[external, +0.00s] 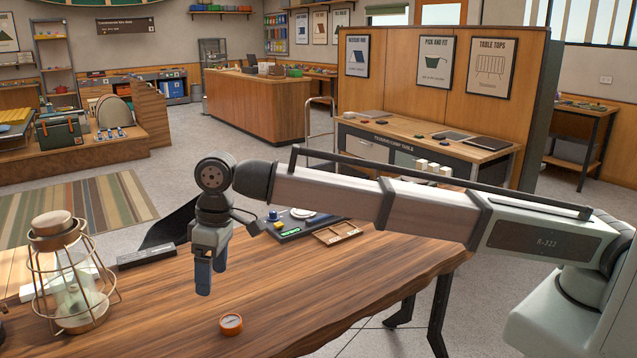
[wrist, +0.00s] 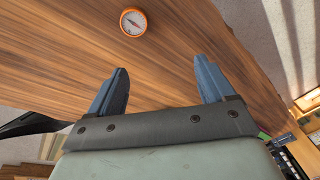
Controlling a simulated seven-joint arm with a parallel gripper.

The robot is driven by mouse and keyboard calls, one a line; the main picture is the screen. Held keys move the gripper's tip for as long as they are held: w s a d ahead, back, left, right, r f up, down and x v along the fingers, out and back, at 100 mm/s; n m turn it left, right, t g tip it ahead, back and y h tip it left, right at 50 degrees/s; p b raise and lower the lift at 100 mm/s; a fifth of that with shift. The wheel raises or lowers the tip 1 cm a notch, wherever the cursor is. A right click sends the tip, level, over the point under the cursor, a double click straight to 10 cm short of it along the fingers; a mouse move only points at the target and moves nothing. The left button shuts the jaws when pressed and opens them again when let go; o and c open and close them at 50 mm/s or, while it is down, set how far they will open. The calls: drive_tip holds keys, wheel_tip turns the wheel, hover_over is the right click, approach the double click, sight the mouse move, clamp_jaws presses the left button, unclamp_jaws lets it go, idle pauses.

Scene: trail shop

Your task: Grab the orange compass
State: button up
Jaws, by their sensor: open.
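The orange compass (external: 231,324) lies flat on the wooden table near its front edge in the external view. It is small and round, with a pale dial. In the wrist view the compass (wrist: 133,22) is at the top, left of centre, beyond the fingertips. My gripper (external: 203,281) hangs above the table, pointing down, up and to the left of the compass in the external view. In the wrist view my gripper (wrist: 161,76) shows its two blue fingers spread apart with only bare wood between them. Nothing touches the compass.
A wire-caged lantern (external: 75,275) stands on the table's left. A dark tray (external: 290,232) with small items and a wooden frame (external: 337,233) lie toward the table's back. The table top (external: 330,285) around the compass is clear.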

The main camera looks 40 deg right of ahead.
drive_tip(key=m, duration=0.6)
drive_tip(key=m+h, duration=0.2)
drive_tip(key=m, duration=1.8)
hover_over(230, 321)
drive_tip(key=f, duration=0.7)
drive_tip(key=shift+s+d+f, duration=0.15)
drive_tip(key=shift+d+f, duration=0.1)
drive_tip(key=shift+f, duration=0.15)
drive_tip(key=shift+a+f, duration=0.15)
drive_tip(key=shift+f, duration=1.45)
drive_tip(key=shift+a+f, duration=0.1)
drive_tip(key=shift+f, duration=1.45)
drive_tip(key=c, duration=1.1)
